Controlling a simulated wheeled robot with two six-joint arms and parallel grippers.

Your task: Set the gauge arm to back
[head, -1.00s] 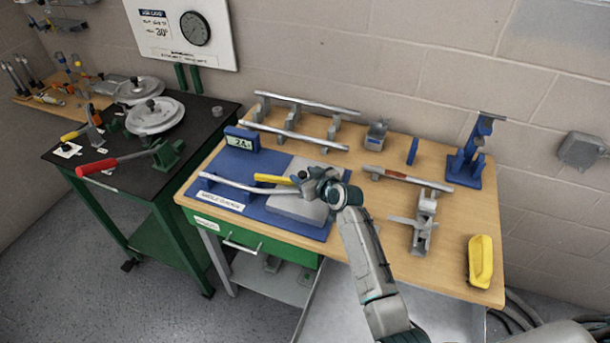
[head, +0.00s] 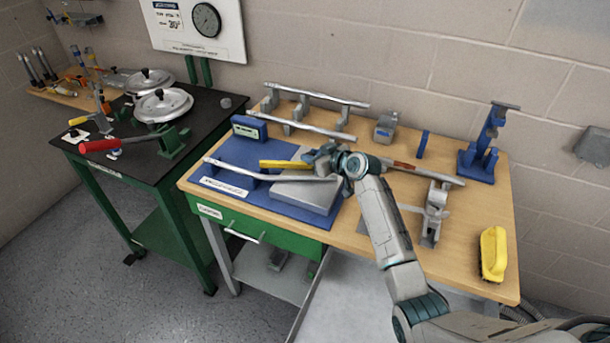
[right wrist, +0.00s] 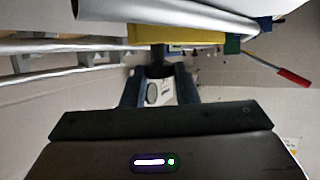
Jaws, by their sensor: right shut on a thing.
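The blue angle gauge (head: 231,184) lies on the front left of the wooden bench, with a grey block (head: 305,195) on its right part. Its yellow arm (head: 283,164) lies behind the bent metal tube that crosses the gauge. My right gripper (head: 323,156) is at the arm's right end, over the back of the gauge. In the right wrist view its fingers (right wrist: 160,95) are shut on a dark knob (right wrist: 159,67) below the yellow arm (right wrist: 180,34). My gripper hides the arm's right end in the head view. My left gripper is not in view.
A bent metal tube (head: 267,175) lies across the gauge. Metal bars on supports (head: 310,96) stand behind it. A black-topped table (head: 110,148) stands left.

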